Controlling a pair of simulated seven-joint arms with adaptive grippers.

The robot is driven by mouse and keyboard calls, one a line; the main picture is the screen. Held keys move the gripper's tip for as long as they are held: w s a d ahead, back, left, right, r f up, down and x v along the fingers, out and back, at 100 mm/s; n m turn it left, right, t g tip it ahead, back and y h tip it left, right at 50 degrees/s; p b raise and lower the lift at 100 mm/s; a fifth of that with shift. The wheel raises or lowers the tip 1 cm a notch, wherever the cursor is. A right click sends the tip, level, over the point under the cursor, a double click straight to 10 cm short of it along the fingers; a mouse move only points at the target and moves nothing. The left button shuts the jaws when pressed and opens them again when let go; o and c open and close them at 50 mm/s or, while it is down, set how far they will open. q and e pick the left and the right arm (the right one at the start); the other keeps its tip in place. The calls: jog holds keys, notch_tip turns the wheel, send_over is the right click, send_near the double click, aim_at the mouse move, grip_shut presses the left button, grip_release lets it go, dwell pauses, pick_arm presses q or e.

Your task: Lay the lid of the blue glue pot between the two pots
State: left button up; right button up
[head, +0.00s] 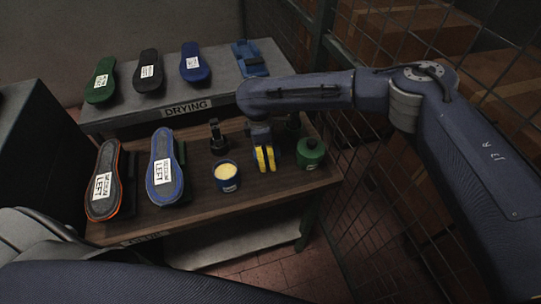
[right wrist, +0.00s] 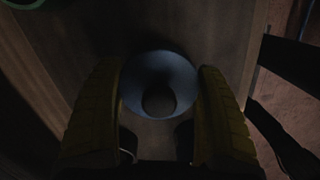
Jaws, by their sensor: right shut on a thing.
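The blue glue pot (head: 226,184) stands open on the wooden bench, with pale cream glue showing inside. The green pot (head: 311,153) stands to its right with its knobbed lid on. My right gripper (head: 265,160), with yellow fingers, points down between the two pots, low over the bench. In the right wrist view the gripper (right wrist: 161,112) is shut on the round blue-grey lid (right wrist: 161,72), whose dark knob lies between the fingers. The fingers hide the lid in the head view. Whether the lid touches the bench, I cannot tell. My left gripper is out of view.
A dark upright tool (head: 216,136) stands behind the blue pot. Two soles marked LEFT (head: 165,168) lie on the left of the bench. Behind is a grey shelf (head: 190,108) marked DRYING, with several soles and a blue object (head: 249,58). A wire mesh (head: 365,170) stands at the right.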

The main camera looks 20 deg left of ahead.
jog(key=shift+f, duration=0.7)
jog(key=shift+f, duration=0.15)
jog(key=o, duration=0.9)
jog(key=r, duration=0.7)
jog(key=a+r, duration=0.1)
jog(key=r, duration=0.3)
jog(key=shift+s+a, duration=0.1)
jog(key=shift+s, duration=0.05)
jog(key=shift+r, duration=0.65)
jog(key=shift+s+a, duration=0.1)
jog(key=shift+a, duration=0.05)
